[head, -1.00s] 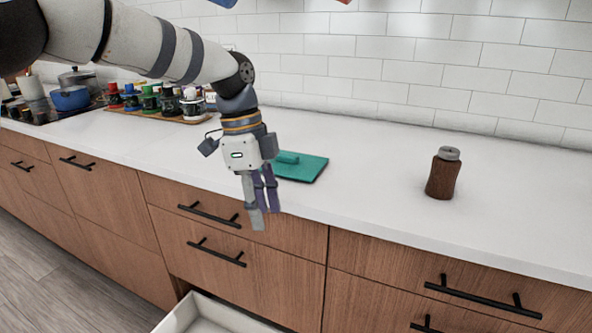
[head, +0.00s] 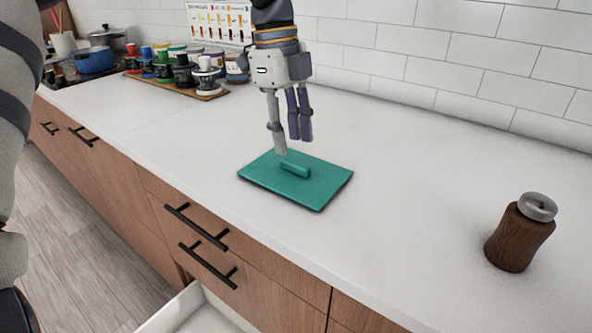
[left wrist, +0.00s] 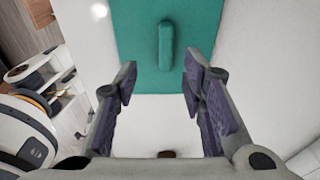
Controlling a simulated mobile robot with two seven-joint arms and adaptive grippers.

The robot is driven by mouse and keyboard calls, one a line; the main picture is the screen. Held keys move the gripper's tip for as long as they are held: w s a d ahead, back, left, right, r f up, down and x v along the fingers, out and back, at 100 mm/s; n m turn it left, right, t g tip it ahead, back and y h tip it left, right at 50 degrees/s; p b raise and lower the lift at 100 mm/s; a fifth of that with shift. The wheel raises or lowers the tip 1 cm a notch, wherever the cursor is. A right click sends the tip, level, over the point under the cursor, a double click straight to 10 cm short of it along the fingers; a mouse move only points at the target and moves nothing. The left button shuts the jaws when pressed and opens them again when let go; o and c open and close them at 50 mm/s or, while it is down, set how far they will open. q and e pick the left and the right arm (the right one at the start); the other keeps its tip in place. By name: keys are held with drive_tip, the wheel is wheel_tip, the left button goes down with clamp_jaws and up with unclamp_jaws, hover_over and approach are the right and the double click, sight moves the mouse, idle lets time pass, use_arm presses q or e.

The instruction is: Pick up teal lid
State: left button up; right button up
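The teal lid (head: 315,188) lies flat on the white counter, with a raised bar handle (head: 295,170) on its top. My left gripper (head: 292,148) points down above the lid's back edge, apart from the handle, and holds nothing. In the left wrist view its fingers (left wrist: 163,95) are spread wide. The lid (left wrist: 200,30) shows beyond the fingertips there, with its handle (left wrist: 166,46) roughly in line with the gap between them. My right gripper is not in view.
A brown wooden grinder (head: 519,235) stands on the counter at the right. Several jars (head: 180,75) stand on a wooden board at the back left, near a blue pot (head: 95,60). A drawer (head: 185,312) is open below. The counter around the lid is clear.

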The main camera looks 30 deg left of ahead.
sight(295, 162)
use_arm(q)
drive_tip(key=f, duration=0.5)
drive_tip(key=shift+w+d, duration=0.15)
drive_tip(key=shift+w, duration=0.15)
clamp_jaws()
